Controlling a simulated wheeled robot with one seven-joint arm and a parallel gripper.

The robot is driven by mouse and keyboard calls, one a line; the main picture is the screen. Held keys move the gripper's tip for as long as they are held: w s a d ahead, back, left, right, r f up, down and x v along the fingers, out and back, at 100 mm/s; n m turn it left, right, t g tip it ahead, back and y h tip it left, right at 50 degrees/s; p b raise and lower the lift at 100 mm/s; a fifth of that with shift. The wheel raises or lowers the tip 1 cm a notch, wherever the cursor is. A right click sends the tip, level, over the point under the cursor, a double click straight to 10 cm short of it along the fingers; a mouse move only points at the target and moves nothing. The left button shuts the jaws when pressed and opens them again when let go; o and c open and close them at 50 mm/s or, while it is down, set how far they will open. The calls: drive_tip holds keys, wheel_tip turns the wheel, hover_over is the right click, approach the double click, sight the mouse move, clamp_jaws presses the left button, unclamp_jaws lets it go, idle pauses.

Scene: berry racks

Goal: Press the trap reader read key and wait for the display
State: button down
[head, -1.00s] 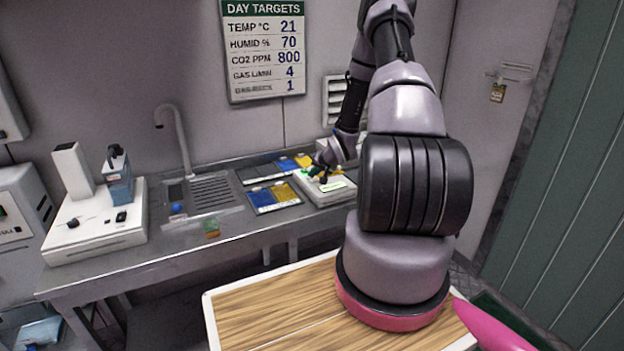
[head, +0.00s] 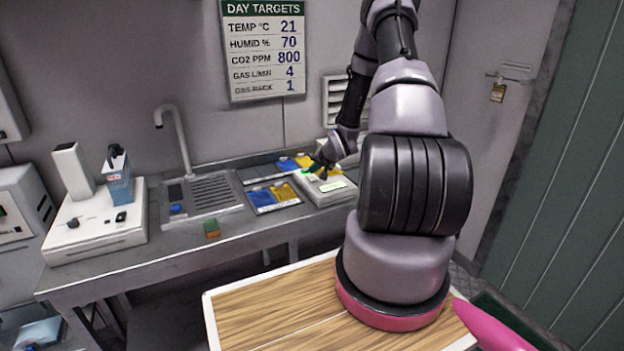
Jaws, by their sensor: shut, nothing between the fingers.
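The trap reader (head: 325,196) is a pale flat box on the steel bench, right of the blue and yellow cards. Its small display (head: 331,186) glows pale green on the top face. My gripper (head: 318,168) is shut and empty, just above the back part of the reader. A small green spot shows beside the fingertips. The read key cannot be made out, and I cannot tell whether the fingertips touch the reader. My arm hides the reader's right side.
Blue and yellow cards (head: 272,196) lie left of the reader. A sink with a tap (head: 178,140) and a drain rack (head: 214,190) are further left. A white device with a blue container (head: 120,186) stands at the bench's left end.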

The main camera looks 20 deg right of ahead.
drive_tip(key=shift+r, duration=2.5)
drive_tip(key=shift+r, duration=0.2)
wheel_tip(320, 180, up, 11)
drive_tip(key=n+g+h, duration=0.1)
hover_over(313, 179)
drive_tip(key=s+a, duration=0.2)
drive_tip(key=s+a+r+h, duration=0.1)
drive_tip(key=s+a+r, duration=0.1)
drive_tip(key=s+r, duration=0.35)
drive_tip(key=s+a+r+h, duration=0.1)
drive_tip(key=s+a+r, duration=0.15)
drive_tip(key=r, duration=0.55)
drive_tip(key=s+a+r+y, duration=0.1)
drive_tip(key=s+a+r, duration=0.3)
drive_tip(key=s, duration=0.4)
drive_tip(key=s+a+r+n+y, duration=0.1)
drive_tip(key=s+a+r, duration=0.2)
drive_tip(key=s, duration=0.6)
drive_tip(key=s+a+r+n+g+y, duration=0.1)
drive_tip(key=s+a+r+y, duration=0.1)
drive_tip(key=s+a+r, duration=0.2)
drive_tip(key=s+r, duration=0.2)
drive_tip(key=s, duration=0.2)
drive_tip(key=shift+s+a, duration=0.35)
